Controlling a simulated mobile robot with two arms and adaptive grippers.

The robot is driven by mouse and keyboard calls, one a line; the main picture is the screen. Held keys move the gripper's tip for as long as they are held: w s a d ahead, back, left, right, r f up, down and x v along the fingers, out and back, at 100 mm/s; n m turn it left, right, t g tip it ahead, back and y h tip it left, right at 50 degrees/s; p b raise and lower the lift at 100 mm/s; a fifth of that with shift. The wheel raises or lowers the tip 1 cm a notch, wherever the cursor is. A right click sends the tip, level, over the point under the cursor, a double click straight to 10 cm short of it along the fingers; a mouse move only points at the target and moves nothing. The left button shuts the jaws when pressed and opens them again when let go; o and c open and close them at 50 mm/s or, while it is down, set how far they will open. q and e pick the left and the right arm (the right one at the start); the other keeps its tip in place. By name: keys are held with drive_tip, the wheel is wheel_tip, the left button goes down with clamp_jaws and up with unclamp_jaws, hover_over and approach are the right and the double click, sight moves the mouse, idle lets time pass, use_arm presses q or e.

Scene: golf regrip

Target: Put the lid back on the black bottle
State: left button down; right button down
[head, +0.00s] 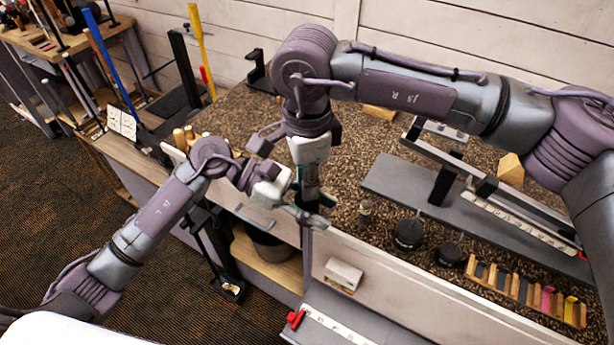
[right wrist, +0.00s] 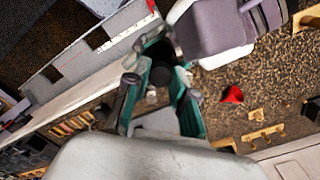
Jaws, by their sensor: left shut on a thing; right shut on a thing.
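My left gripper (head: 308,213) and my right gripper (head: 309,192) meet over the counter's front edge, the right one coming down from above. In the right wrist view, a small dark round piece, seemingly the lid (right wrist: 160,76), sits between the teal fingers of my right gripper (right wrist: 160,97). Just beyond it a black body, seemingly the black bottle (right wrist: 163,49), is at my left gripper's teal finger. Both grippers are shut on their things. Fingers hide most of both things in the head view. I cannot tell whether lid and bottle touch.
Two round black things (head: 408,234) and a small clear jar (head: 365,211) stand on the speckled counter. A wooden rack with coloured pieces (head: 547,299) is at the right. A dark bucket (head: 270,244) is below the edge. A red piece (right wrist: 232,95) lies on the counter.

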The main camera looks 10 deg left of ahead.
drive_tip(key=c, duration=0.9)
unclamp_jaws()
wheel_tip(320, 180, up, 12)
idle(0.4)
